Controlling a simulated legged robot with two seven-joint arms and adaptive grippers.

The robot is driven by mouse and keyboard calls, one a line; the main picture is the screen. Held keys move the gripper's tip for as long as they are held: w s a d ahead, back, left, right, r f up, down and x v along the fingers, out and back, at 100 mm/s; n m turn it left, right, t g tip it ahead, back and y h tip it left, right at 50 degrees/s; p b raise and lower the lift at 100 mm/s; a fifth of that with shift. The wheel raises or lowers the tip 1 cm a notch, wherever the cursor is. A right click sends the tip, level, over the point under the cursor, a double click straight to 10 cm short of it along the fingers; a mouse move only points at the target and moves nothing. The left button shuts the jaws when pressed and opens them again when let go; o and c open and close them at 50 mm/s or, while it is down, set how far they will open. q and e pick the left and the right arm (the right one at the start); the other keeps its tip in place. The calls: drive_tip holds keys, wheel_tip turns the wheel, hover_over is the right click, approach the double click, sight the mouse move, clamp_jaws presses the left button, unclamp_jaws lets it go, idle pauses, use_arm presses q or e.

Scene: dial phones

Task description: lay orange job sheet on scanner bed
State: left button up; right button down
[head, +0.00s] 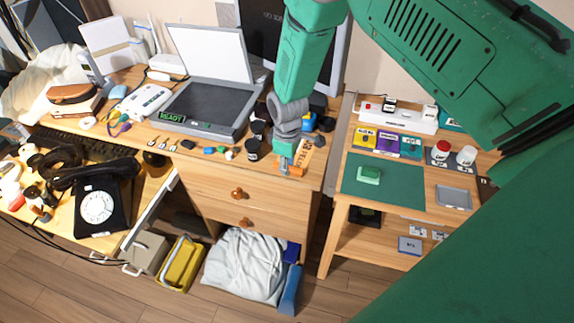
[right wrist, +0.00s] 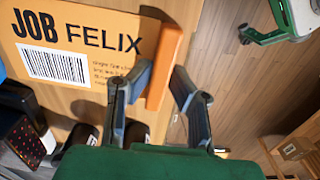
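The orange job sheet (head: 305,150) lies on the desk near its right front corner, partly hidden by my right gripper (head: 290,167). In the right wrist view the sheet (right wrist: 75,45) shows "JOB FELIX", a barcode and a raised orange strip (right wrist: 165,60) at its edge. My right gripper (right wrist: 160,88) has its fingers apart, one on each side of the strip; a gap shows at the right finger, and contact at the left finger is unclear. The scanner bed (head: 212,101) is dark and bare, with its white lid (head: 208,52) raised and a green READY display. My left gripper is not in view.
Small items and a black cup (head: 252,149) stand between scanner and sheet. A monitor (head: 262,35) is behind. A side table with a green mat (head: 400,190) stands right, across a gap. A black dial phone (head: 97,207) is at the left.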

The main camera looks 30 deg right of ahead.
drive_tip(key=shift+s+f, duration=0.1)
idle(0.3)
drive_tip(key=shift+d+r+p, duration=0.15)
drive_tip(key=shift+r+p, duration=1.7)
drive_tip(key=shift+r, duration=0.6)
